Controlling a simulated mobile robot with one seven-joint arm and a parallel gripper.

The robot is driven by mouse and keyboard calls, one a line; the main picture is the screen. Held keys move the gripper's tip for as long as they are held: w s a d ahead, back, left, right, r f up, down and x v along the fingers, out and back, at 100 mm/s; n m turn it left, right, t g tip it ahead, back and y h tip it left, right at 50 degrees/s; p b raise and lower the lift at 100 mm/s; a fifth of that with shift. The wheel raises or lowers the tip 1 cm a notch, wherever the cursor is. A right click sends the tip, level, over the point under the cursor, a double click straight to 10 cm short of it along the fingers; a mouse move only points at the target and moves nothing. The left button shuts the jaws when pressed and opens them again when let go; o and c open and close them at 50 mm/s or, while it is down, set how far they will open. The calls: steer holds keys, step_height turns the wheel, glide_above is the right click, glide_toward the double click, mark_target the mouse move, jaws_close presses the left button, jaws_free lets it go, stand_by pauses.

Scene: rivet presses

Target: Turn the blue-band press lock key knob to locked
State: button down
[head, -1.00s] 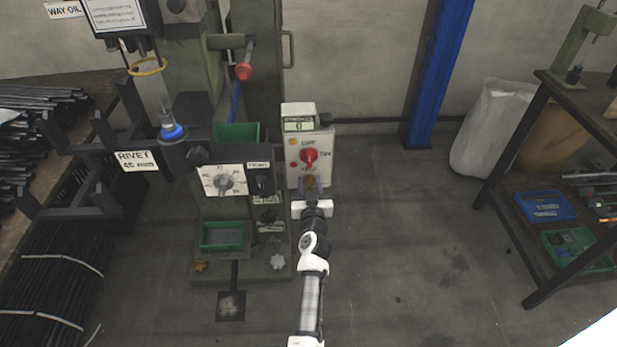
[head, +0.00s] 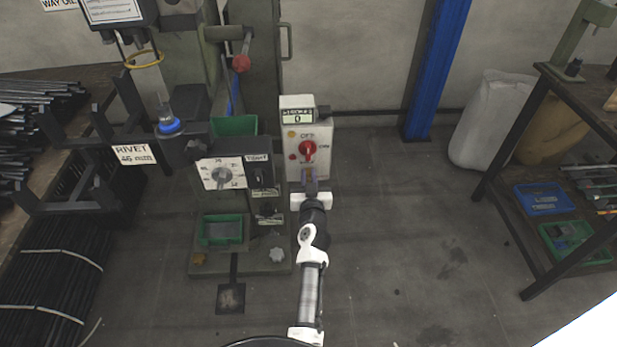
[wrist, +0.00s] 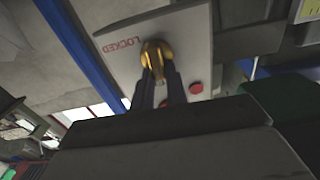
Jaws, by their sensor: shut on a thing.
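The blue-band press (head: 246,222) stands left of center in the head view, with a blue ring (head: 169,126) on its upper tool. The pale control box (head: 322,135) with a red switch stands at its right side. In the wrist view, the gold lock key knob (wrist: 156,50) is on the panel face beside red LOCKED lettering, which appears upside down. My gripper (wrist: 160,74) is shut on the knob, one dark finger on each side. In the head view, my gripper (head: 310,180) hides the knob at the box's lower part. The fingers partly cover the knob; its exact pointing direction is unclear.
Red buttons (wrist: 195,87) sit close to the fingers on the panel. A blue pillar (head: 436,70) and a white sack (head: 490,120) stand to the right. A dark shelf with bins (head: 545,199) is at far right. The floor between is clear.

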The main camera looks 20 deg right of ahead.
steer(key=shift+s+d+f+m+b, duration=0.15)
steer(key=shift+d+f+m, duration=0.1)
steer(key=shift+m, duration=2.65)
steer(key=shift+d+f+m+b, duration=0.2)
steer(key=shift+d+m, duration=0.1)
steer(key=shift+m, duration=2.6)
steer(key=shift+s+d+f+m+b, duration=0.15)
steer(key=shift+d+f+m, duration=0.1)
steer(key=shift+m, duration=2.65)
steer(key=shift+w, duration=0.1)
steer(key=c, duration=1.4)
jaws_free()
steer(key=shift+f, duration=0.1)
steer(key=shift+f, duration=0.1)
